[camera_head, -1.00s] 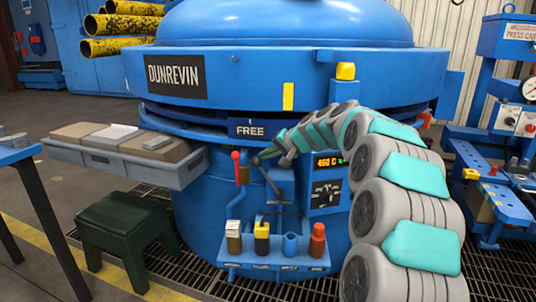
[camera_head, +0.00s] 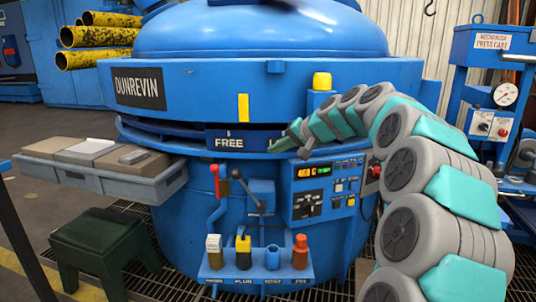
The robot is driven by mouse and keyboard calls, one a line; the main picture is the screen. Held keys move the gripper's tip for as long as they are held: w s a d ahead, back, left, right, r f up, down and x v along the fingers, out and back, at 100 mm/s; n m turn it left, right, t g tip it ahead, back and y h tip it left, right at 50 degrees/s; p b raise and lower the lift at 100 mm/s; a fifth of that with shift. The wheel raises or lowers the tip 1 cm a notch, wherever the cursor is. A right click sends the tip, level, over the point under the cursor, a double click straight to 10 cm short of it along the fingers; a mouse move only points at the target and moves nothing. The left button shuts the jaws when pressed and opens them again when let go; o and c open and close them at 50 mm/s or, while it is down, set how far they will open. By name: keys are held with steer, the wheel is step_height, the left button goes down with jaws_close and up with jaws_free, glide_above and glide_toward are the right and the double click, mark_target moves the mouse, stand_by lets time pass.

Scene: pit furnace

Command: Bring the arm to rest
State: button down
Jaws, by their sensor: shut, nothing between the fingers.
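My arm, grey with teal pads, reaches in from the right and arches over the front of the blue furnace (camera_head: 300,82). My gripper (camera_head: 274,147) is small in the view, shut and empty. It is just below and right of the FREE plate (camera_head: 229,142) and above the control panel (camera_head: 328,186). A lever with a black knob (camera_head: 236,173) and a red-handled lever (camera_head: 215,186) stand to its lower left. The gripper appears apart from both.
A grey tray (camera_head: 85,176) with several blocks juts out at the left, over a dark green stool (camera_head: 95,245). A small shelf (camera_head: 257,274) holds several labelled items low in front. A blue press (camera_head: 485,90) stands at the right. Yellow pipes (camera_head: 98,38) lie upper left.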

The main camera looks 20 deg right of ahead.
steer(key=shift+s+d+r, duration=0.1)
steer(key=shift+s+d, duration=0.05)
stand_by(0.3)
steer(key=s+a+f+n+g, duration=0.25)
steer(key=s+a+f, duration=0.25)
steer(key=s+a, duration=0.4)
steer(key=s+a+f+n+g, duration=0.25)
steer(key=s+a+f, duration=0.35)
steer(key=s, duration=0.5)
steer(key=s+d+f+g+h, duration=0.1)
steer(key=s+f, duration=0.5)
steer(key=s, duration=0.8)
steer(key=s+d+f+n+g+h, duration=0.1)
steer(key=s+f+g+h, duration=0.3)
steer(key=s, duration=1.1)
step_height(320, 180, down, 2)
steer(key=shift+s+d+n+g+h, duration=0.2)
steer(key=shift+d+n+g+h, duration=0.1)
steer(key=shift+d+g, duration=0.35)
